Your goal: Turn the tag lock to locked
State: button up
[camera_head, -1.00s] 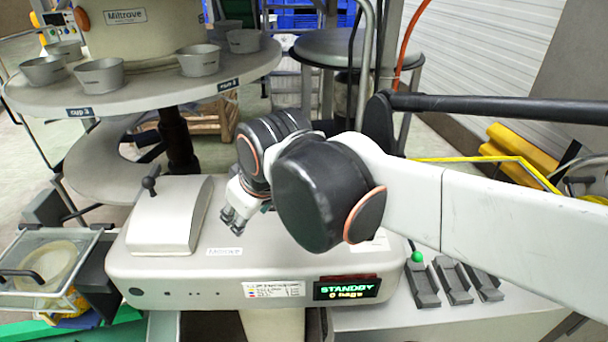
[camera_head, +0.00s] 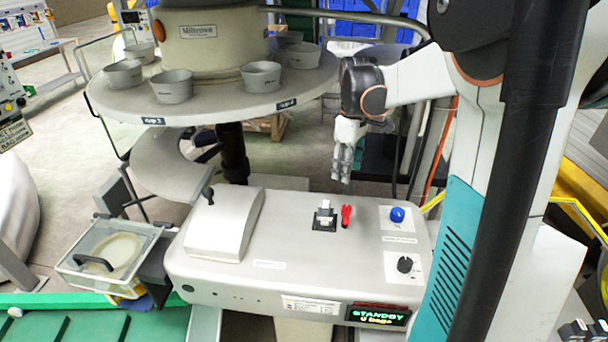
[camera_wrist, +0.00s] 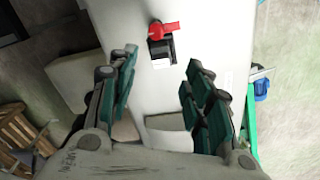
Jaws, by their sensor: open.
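A red lever piece (camera_head: 346,215), which looks like the tag lock, stands on the grey console top (camera_head: 290,220). Right beside it is a black plate with a white tag or switch (camera_head: 325,216). In the wrist view the red piece (camera_wrist: 164,30) lies across one end of the black plate (camera_wrist: 161,49), with the white part (camera_wrist: 160,66) at the other end. My gripper (camera_head: 342,178) is above and behind the red piece, pointing down, apart from it. In the wrist view its fingers (camera_wrist: 160,64) are spread and empty.
A blue button (camera_head: 397,215) and a black knob (camera_head: 404,264) sit on the console's right. A hinged cover with a lever (camera_head: 226,225) is at left. The round cup table (camera_head: 220,108) stands behind, left of my gripper. The display (camera_head: 378,315) reads STANDBY.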

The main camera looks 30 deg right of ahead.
aim_at(347, 207)
jog(key=f+b, duration=0.1)
jog(key=f, duration=0.4)
jog(key=d+f+b, duration=0.1)
jog(key=f, duration=0.4)
jog(key=f+b, duration=0.1)
jog(key=f, duration=0.4)
jog(key=shift+d, duration=0.3)
jog(key=c, duration=1.1)
